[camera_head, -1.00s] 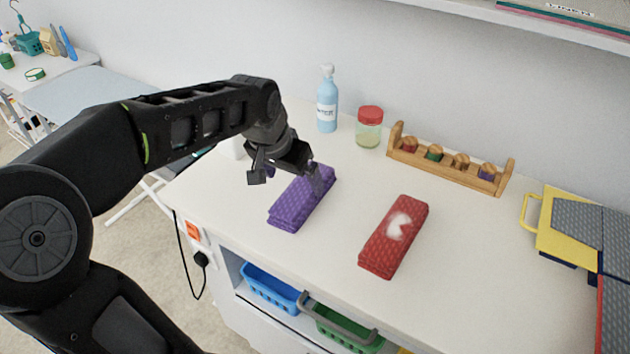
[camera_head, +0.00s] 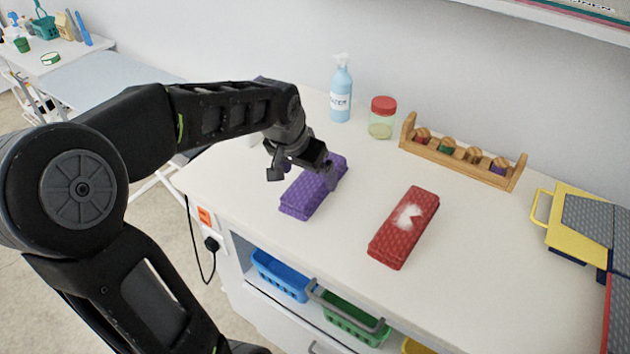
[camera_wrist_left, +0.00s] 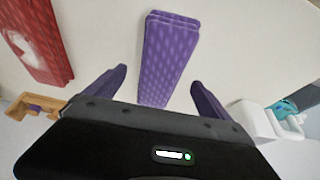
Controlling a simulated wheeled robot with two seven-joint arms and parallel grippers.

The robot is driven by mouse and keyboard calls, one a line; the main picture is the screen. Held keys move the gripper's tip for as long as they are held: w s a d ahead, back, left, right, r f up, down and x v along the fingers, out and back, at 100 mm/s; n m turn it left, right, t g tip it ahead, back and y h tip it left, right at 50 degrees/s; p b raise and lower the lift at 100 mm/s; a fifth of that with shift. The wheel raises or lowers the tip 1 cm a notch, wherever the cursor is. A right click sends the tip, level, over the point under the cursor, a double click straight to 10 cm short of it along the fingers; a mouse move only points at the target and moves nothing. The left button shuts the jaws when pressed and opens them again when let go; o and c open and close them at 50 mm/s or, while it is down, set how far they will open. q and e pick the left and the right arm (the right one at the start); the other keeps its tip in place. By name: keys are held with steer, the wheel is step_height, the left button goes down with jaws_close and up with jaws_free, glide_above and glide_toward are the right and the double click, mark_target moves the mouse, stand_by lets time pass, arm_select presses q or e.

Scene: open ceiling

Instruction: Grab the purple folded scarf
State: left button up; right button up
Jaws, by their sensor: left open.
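The purple folded scarf (camera_head: 306,196) lies on the white counter, left of a red folded scarf (camera_head: 404,228). My left gripper (camera_head: 304,172) is over the scarf's far left part and hides some of it in the head view. In the left wrist view the purple scarf (camera_wrist_left: 168,52) lies between and beyond the two open fingers of my left gripper (camera_wrist_left: 155,88), with counter visible on both sides of it. The fingers hold nothing. The red scarf also shows at the left of the wrist view (camera_wrist_left: 34,42). My right gripper is not in view.
A blue spray bottle (camera_head: 341,92), a red-lidded jar (camera_head: 382,118) and a wooden rack (camera_head: 462,158) stand along the back. A yellow-and-grey item (camera_head: 572,222) is at the right. Blue (camera_head: 280,276) and green (camera_head: 350,318) baskets sit below the counter. Counter around the red scarf is clear.

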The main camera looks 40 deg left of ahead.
mark_target(311, 180)
arm_select(q)
steer(key=x, duration=0.4)
steer(key=shift+w+a+f+p, duration=0.1)
steer(key=shift+w+f+p, duration=0.05)
steer(key=shift+p, duration=0.15)
steer(key=c, duration=1.6)
step_height(311, 180, up, 10)
steer(key=shift+r+b, duration=0.1)
steer(key=shift+b, duration=0.25)
stand_by(0.3)
